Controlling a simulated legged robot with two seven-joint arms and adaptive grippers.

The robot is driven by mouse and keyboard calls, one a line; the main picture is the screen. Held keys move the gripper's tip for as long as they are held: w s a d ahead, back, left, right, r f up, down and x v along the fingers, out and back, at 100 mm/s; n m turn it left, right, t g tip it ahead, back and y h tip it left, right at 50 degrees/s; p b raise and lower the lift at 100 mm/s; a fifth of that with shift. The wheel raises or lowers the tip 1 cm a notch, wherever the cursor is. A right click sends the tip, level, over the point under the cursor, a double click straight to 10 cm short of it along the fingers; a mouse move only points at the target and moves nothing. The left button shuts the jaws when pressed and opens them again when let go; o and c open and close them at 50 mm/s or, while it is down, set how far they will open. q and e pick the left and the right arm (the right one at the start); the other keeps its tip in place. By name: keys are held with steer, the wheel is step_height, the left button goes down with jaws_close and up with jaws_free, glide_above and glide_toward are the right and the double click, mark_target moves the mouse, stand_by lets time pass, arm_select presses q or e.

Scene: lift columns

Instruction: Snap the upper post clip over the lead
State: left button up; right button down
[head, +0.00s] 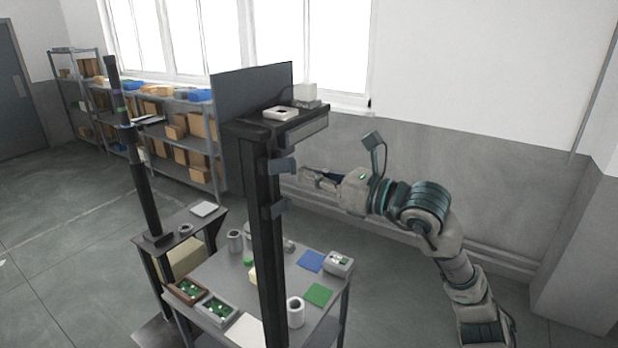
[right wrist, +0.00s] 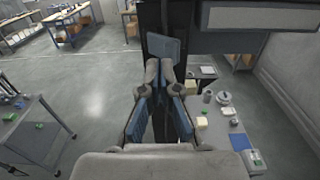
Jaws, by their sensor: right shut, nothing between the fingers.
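A dark upright post (head: 258,240) stands in the middle of the head view. The upper post clip (head: 282,165), a blue-grey flap, sticks out from its right side; a second clip (head: 274,210) sits lower. My right gripper (head: 302,173) is shut and empty, just right of the upper clip. In the right wrist view, the upper clip (right wrist: 164,47) appears right beyond the fingertips (right wrist: 165,72); I cannot tell whether they touch. I cannot make out the lead or whether the clip is closed over it. My left gripper is not in view.
Below is a grey table (head: 228,268) with trays, cups and coloured mats. A thinner black stand (head: 145,195) is at left. Shelving with cartons lines the back wall.

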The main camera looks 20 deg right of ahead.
steer(key=shift+w+d, duration=0.35)
steer(key=shift+d, duration=0.1)
steer(key=shift+w+a, duration=0.15)
steer(key=shift+a, duration=0.05)
steer(key=shift+w+a+p, duration=0.4)
steer(key=shift+w+p, duration=0.05)
steer(key=shift+w, duration=0.15)
steer(key=shift+w+a, duration=0.15)
steer(key=shift+w, duration=0.2)
steer(key=shift+s, duration=0.1)
